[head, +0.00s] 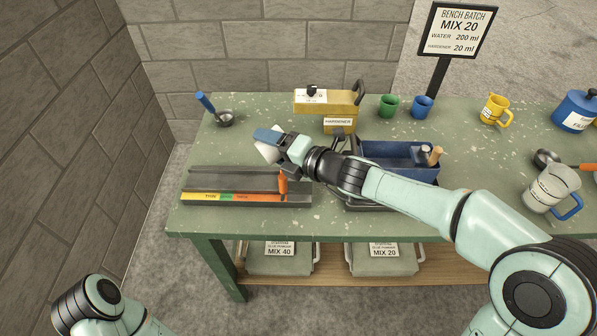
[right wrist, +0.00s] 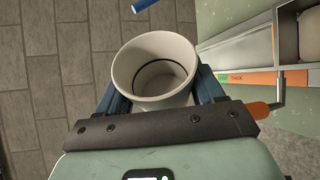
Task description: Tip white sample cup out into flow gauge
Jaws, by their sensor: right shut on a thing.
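My right gripper (head: 270,138) is shut on the white sample cup (head: 266,153), with blue fingers on both sides of it. The cup is above the back edge of the flow gauge (head: 232,183) and looks tilted in the head view. In the right wrist view the cup (right wrist: 155,70) shows its open mouth and a dark ring inside; I cannot tell what it holds. The gauge is a grey channel with a yellow, green and orange strip and an orange handle (head: 283,182) at its right; it partly shows in the right wrist view (right wrist: 232,52). My left gripper is out of view.
A blue-handled ladle (head: 225,118) lies behind the gauge at left. A yellow hardener box (head: 327,103), green cup (head: 389,105), blue cup (head: 422,107) and yellow jug (head: 494,108) stand along the back. A blue tray (head: 400,156) and clear jug (head: 552,188) are to the right.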

